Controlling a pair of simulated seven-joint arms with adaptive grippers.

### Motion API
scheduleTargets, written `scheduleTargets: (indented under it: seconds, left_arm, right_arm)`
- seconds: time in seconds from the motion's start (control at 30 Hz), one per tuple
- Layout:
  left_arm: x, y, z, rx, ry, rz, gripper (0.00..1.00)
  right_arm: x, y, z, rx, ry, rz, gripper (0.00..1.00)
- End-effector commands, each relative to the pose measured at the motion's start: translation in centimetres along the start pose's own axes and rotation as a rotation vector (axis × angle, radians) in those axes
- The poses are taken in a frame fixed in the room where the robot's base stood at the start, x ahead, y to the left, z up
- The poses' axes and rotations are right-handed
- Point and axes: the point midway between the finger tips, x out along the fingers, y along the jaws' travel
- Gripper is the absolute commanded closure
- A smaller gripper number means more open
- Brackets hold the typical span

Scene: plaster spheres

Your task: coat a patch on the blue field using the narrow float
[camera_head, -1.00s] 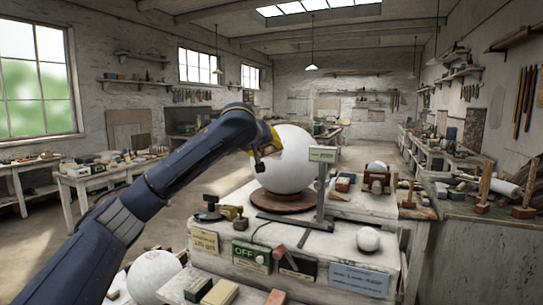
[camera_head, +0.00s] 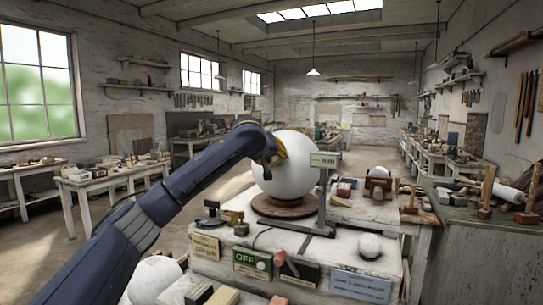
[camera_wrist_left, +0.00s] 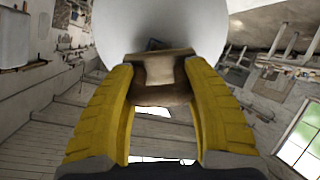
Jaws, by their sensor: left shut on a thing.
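The large white plaster sphere (camera_head: 292,180) stands on a round brown turntable (camera_head: 285,207) on the workbench. My left gripper (camera_head: 272,158) is at the sphere's upper left side. In the left wrist view my yellow fingers (camera_wrist_left: 160,72) are shut on the float (camera_wrist_left: 160,68), which has a brown handle and a pale tan plate. The sphere (camera_wrist_left: 120,25) fills the top of that view, just beyond the float. A small dark patch shows behind the float's far edge. Whether the float touches the sphere cannot be told. No blue field is clearly visible. My right gripper is not in view.
A grey stand with a sign (camera_head: 324,160) rises close to the right of the sphere. A small white ball (camera_head: 369,246), a green OFF box (camera_head: 251,262) and several blocks sit around the bench. A larger white ball (camera_head: 155,280) is at the lower left.

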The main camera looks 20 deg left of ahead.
Motion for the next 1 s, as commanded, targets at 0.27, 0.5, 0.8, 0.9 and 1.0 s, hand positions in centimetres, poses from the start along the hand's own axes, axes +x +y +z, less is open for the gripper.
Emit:
scheduleTargets:
  seconds: [0.27,0.5,0.8,0.9,1.0]
  left_arm:
    - [0.7,0.0,0.0,0.0,0.001,0.0,0.87]
    - [0.7,0.0,0.0,0.0,0.001,0.001,0.87]
    - [1.0,0.0,0.0,0.0,0.001,0.001,0.87]
    - [1.2,0.0,0.0,0.0,0.0,0.001,0.87]
    - [1.4,0.0,0.0,0.0,0.0,0.001,0.87]
  right_arm:
    - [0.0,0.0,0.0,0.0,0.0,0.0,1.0]
    - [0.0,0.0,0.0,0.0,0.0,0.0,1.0]
    - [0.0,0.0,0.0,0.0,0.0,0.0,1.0]
    - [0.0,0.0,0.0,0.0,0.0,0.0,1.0]
    - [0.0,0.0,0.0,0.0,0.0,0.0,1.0]
